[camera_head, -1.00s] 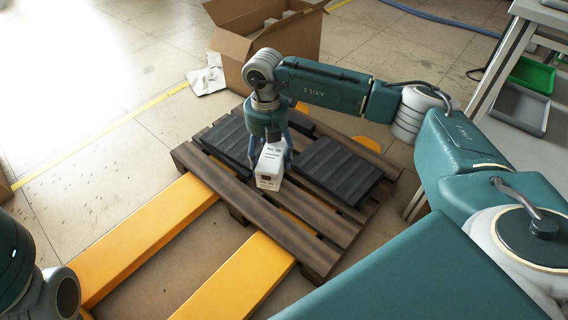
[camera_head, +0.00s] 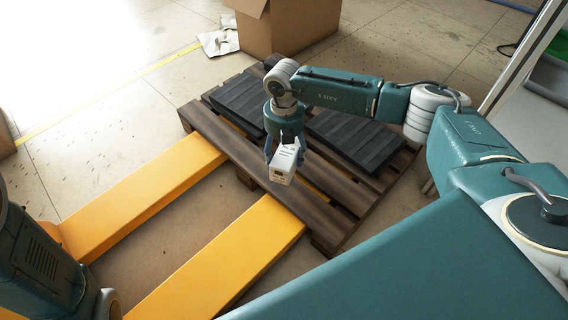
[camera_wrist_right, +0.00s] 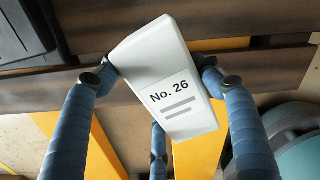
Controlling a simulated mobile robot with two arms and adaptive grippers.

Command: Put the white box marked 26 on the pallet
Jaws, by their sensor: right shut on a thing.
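The white box marked "No. 26" (camera_wrist_right: 165,75) is between the blue fingers of my right gripper (camera_wrist_right: 155,80) in the right wrist view. In the head view the right gripper (camera_head: 285,150) points down, shut on the white box (camera_head: 284,164). The box appears to be above the front part of the brown wooden pallet (camera_head: 318,212). I cannot tell whether its lower end touches the slats. Part of my left arm shows at the lower left, but its gripper is out of view.
Black slabs lie on the pallet, one at the left (camera_head: 238,103) and one at the right (camera_head: 358,140). Yellow forks (camera_head: 150,195) reach to the pallet from the lower left. An open cardboard box (camera_head: 290,25) stands behind. Bare slats show at the pallet's front.

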